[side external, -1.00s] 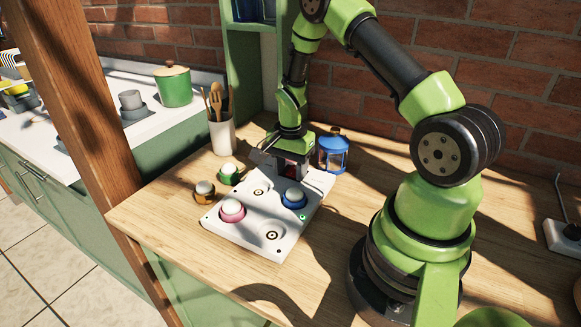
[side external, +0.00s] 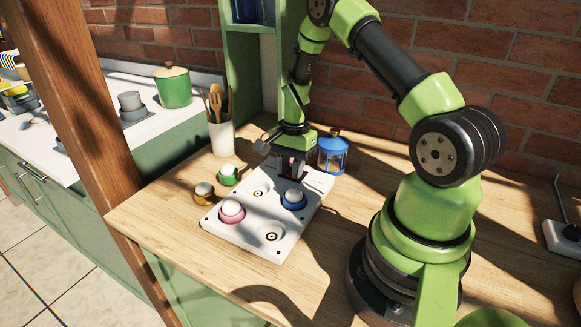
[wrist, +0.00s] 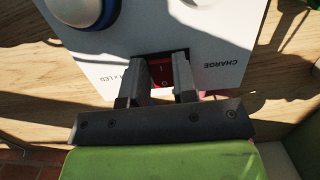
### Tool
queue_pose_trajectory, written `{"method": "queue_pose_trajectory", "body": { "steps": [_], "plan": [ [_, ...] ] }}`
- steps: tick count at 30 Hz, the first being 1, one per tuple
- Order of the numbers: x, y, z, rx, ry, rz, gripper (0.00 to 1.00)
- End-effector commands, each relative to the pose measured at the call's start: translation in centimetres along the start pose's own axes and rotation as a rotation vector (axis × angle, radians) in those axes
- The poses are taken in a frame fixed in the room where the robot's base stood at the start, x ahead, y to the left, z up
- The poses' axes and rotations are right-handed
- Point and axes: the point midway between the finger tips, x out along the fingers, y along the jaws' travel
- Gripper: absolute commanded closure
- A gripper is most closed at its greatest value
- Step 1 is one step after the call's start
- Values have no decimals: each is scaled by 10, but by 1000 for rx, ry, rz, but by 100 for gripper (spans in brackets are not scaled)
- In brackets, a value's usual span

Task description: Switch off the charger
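The charger (side external: 268,224) is a white slab on the wooden table, with round sockets on top. Its red rocker switch (wrist: 161,73) shows in the wrist view, beside the printed word CHARGE. A mark like an O is on its near half; which half is pressed I cannot tell. My gripper (wrist: 160,62) is at the slab's far edge, pointing down, fingers apart and empty. In the wrist view the fingers lie to either side of the switch; whether they touch it I cannot tell. In the side view my gripper (side external: 291,172) hides the switch.
A pink-ringed lamp (side external: 231,211) and a blue-ringed lamp (side external: 293,199) sit in the charger. An orange lamp (side external: 204,193) and a green lamp (side external: 228,175) stand left of it. A blue lantern (side external: 332,154) stands close right of my gripper. A utensil pot (side external: 221,136) is behind.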

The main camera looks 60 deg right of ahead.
Motion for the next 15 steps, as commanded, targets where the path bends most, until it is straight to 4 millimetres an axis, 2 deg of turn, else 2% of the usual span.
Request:
{"method": "queue_pose_trajectory", "body": {
  "steps": [1,3,11,15],
  "plan": [
    [0,0,-1,1,2,-1,63],
    [0,0,-1,1,2,-1,49],
    [-1,0,0,1,2,-1,49],
    [-12,-1,-1,0,3,-4,49]
  ]
}}
